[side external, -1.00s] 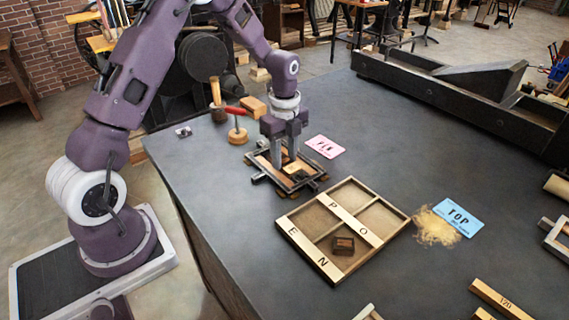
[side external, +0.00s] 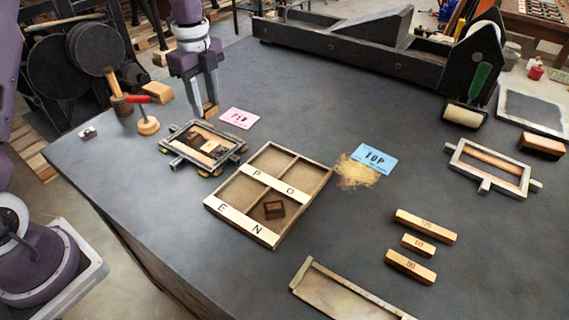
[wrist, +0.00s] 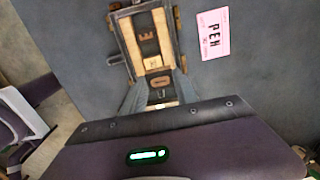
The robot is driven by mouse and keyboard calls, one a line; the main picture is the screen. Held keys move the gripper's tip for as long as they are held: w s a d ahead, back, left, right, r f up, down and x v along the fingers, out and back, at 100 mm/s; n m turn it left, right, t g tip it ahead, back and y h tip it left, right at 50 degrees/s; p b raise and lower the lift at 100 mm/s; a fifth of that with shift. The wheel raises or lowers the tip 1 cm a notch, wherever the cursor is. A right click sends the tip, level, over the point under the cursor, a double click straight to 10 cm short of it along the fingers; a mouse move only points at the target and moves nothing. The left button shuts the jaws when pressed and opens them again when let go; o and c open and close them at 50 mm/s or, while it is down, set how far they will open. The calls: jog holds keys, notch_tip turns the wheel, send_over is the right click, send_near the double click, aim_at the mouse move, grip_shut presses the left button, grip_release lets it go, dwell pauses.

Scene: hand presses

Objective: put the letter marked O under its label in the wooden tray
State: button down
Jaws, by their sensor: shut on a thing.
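My gripper (side external: 209,108) is shut on a small tan-faced letter block (side external: 209,110), held above the bench behind the metal frame (side external: 177,163). The wrist view also shows the block between the fingertips (wrist: 160,95); I cannot read its mark surely. The frame holds more dark and tan blocks, one marked E (wrist: 147,34). The wooden tray (side external: 240,233) stands to the right of the frame, with labels P, O, E and N. The O label (side external: 289,190) is on the middle strip at right. A dark block (side external: 274,209) lies in the compartment by N.
A pink PEN card (side external: 239,118) lies behind the frame, and a blue TOP card (side external: 374,157) beside sandy powder (side external: 353,174) right of the tray. A mallet (side external: 117,95) and red-handled tool (side external: 147,122) stand left.

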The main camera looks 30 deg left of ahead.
jog(key=w+d, duration=0.4)
jog(key=d, duration=0.9)
send_over(303, 179)
jog(key=f, duration=0.2)
notch_tip(303, 179, down, 7)
jog(key=shift+f, duration=0.2)
jog(key=shift+f, duration=0.1)
jog(key=c, duration=0.9)
grip_release()
jog(key=shift+c, duration=0.2)
